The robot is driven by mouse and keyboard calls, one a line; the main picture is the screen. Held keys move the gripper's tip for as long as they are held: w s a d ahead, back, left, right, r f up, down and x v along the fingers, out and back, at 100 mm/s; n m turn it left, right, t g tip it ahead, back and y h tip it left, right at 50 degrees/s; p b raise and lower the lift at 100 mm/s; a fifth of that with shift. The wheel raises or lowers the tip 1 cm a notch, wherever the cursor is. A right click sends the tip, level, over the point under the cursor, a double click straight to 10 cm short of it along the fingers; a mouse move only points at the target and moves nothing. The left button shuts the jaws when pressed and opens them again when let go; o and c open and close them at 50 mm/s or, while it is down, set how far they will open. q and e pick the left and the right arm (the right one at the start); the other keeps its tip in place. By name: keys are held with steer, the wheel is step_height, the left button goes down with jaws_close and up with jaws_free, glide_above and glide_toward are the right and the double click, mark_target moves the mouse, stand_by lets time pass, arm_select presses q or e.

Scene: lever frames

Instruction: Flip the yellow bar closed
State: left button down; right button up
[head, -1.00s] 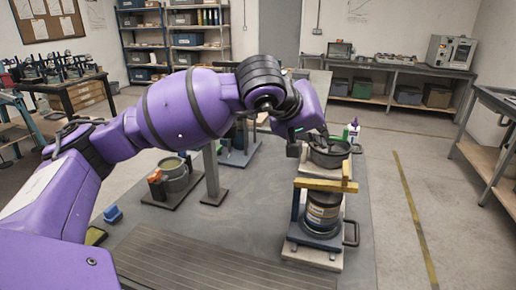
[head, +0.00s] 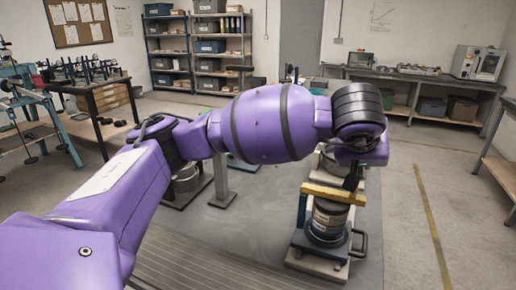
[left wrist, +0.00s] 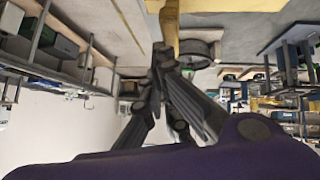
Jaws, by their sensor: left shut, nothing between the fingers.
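The yellow bar (head: 326,193) lies roughly level across the top of a dark blue frame in the head view, above a dark can with a pale label (head: 330,218). My left gripper (head: 351,182) points down at the bar's right end, and its fingers hide part of it. In the left wrist view the closed fingertips (left wrist: 164,52) are right by the yellow bar (left wrist: 170,22); I cannot tell whether they touch it. Nothing is between the fingers. My right gripper is in neither view.
The fixture stands on a pale base (head: 312,264) with a dark handle (head: 359,243) at its right. The front tabletop is clear.

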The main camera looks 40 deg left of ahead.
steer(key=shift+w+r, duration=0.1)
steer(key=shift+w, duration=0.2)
